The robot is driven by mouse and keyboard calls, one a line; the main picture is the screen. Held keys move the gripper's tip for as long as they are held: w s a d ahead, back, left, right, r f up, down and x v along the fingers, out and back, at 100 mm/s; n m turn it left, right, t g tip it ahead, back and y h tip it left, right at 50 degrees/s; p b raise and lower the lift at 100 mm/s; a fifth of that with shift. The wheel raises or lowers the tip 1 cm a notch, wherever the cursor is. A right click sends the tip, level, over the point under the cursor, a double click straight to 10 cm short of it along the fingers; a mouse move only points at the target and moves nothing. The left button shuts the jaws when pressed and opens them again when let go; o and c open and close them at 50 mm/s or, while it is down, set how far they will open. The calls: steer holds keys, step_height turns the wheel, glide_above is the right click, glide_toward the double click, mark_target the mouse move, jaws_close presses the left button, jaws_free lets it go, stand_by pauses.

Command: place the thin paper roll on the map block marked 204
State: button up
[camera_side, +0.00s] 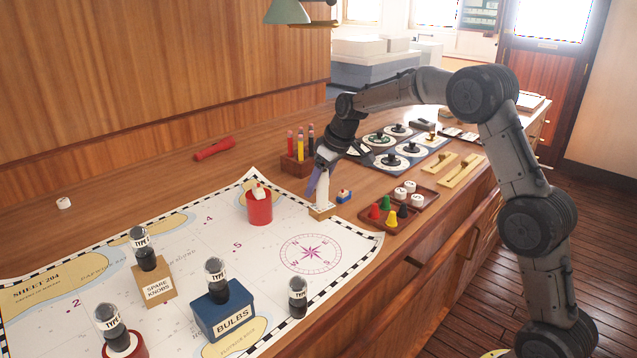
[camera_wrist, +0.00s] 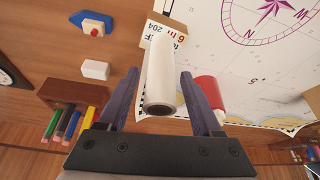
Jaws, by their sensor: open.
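The thin paper roll (camera_side: 323,187) is a white upright cylinder. In the side view its lower end meets the tan map block (camera_side: 321,212) near the chart's right edge, and it appears to stand on it. My gripper (camera_wrist: 158,78) is open, with one purple finger on each side of the roll and visible gaps between. In the side view the gripper (camera_side: 318,180) is around the roll's upper part.
A red pot (camera_side: 260,209) stands to the left on the chart (camera_side: 225,235). A blue toy boat (camera_side: 344,197) sits close right of the block. A pencil holder (camera_side: 296,166) is behind, and a tray of coloured pieces (camera_side: 421,197) lies right.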

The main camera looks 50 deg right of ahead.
steer(key=a+v, duration=0.1)
steer(key=v, duration=1)
steer(key=s+a+r, duration=0.3)
steer(key=s+r, duration=0.1)
steer(key=s, duration=0.5)
steer(key=s+a+f, duration=0.2)
steer(key=s, duration=0.6)
steer(key=s+a+f+m, duration=0.1)
steer(key=s+a+f, duration=0.1)
steer(key=s, duration=0.7)
steer(key=s+a+f+t, duration=0.1)
steer(key=s+f, duration=0.3)
steer(key=s, duration=0.5)
steer(key=shift+a+m+h, duration=0.3)
steer(key=shift+a+m, duration=0.1)
steer(key=shift+a, duration=0.3)
steer(key=shift+s+f, duration=0.1)
steer(key=shift+f, duration=0.05)
